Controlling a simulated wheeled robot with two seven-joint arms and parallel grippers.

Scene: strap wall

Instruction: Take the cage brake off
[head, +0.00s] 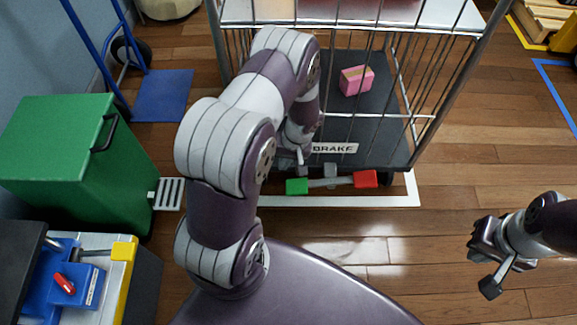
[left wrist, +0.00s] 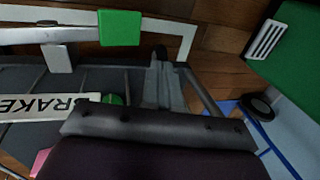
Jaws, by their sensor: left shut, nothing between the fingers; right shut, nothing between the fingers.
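The roll cage (head: 415,128) stands on the floor in the head view with a white BRAKE label (head: 335,148) on its base edge. Below the label is the brake bar (head: 323,183), with a green pad (head: 297,186) on the left and a red pad (head: 365,179) on the right. My left gripper (head: 301,163) is shut and empty, just above the green pad and left of the label. In the left wrist view its fingers (left wrist: 163,85) appear apart from the green pad (left wrist: 120,27). My right gripper (head: 489,285) is shut and empty over bare floor at the right.
A pink parcel (head: 356,80) lies in the cage. A green bin (head: 75,160) stands left, with a blue hand truck (head: 160,95) behind it. A workbench with a blue box (head: 70,285) is front left. White floor tape (head: 400,188) borders the cage.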

